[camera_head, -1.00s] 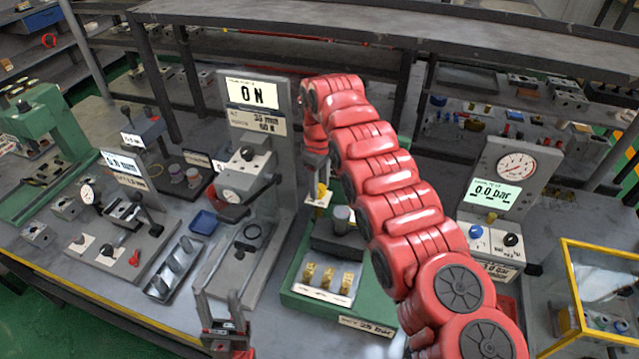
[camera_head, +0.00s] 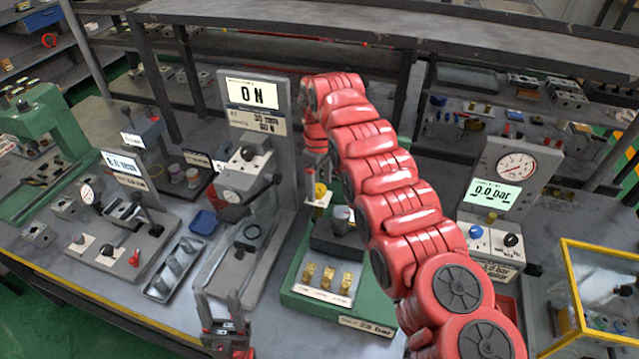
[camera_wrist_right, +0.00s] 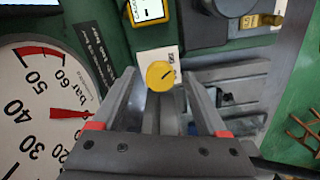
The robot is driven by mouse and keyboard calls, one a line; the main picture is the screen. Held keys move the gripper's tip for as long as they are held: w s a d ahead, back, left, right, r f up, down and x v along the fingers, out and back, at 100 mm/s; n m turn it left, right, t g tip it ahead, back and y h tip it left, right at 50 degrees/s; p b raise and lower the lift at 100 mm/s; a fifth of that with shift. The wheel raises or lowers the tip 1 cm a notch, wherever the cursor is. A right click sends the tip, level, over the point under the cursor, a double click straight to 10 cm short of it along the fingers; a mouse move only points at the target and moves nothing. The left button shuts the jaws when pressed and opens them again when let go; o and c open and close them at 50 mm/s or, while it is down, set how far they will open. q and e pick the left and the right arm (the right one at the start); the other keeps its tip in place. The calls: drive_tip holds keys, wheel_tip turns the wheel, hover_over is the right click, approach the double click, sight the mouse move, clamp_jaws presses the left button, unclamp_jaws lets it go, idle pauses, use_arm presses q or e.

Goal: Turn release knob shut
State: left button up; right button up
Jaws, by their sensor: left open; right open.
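A round yellow knob (camera_head: 320,190) with a dark line on its face sits on the green press fixture, by a small white label. In the right wrist view the yellow knob (camera_wrist_right: 160,75) shows between the fingertips of my open right gripper (camera_wrist_right: 160,84). I cannot tell whether the fingers touch it. In the head view my right gripper (camera_head: 317,165) is just above the knob, partly hidden by my red arm. My left gripper (camera_head: 220,298) is open and empty at the table's front edge, before the "ON" stand.
A large pressure gauge (camera_wrist_right: 42,105) is left of the knob in the wrist view. The green fixture's base (camera_head: 350,302) bears several brass pieces. The "ON" stand (camera_head: 262,120) is to the left. A gauge panel (camera_head: 515,165) and yellow-framed box (camera_head: 600,290) are to the right.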

sight(320, 188)
wheel_tip(320, 188, up, 5)
drive_tip(key=shift+r+p, duration=0.1)
drive_tip(key=shift+p, duration=1.15)
wheel_tip(320, 188, up, 12)
drive_tip(key=p, duration=1.2)
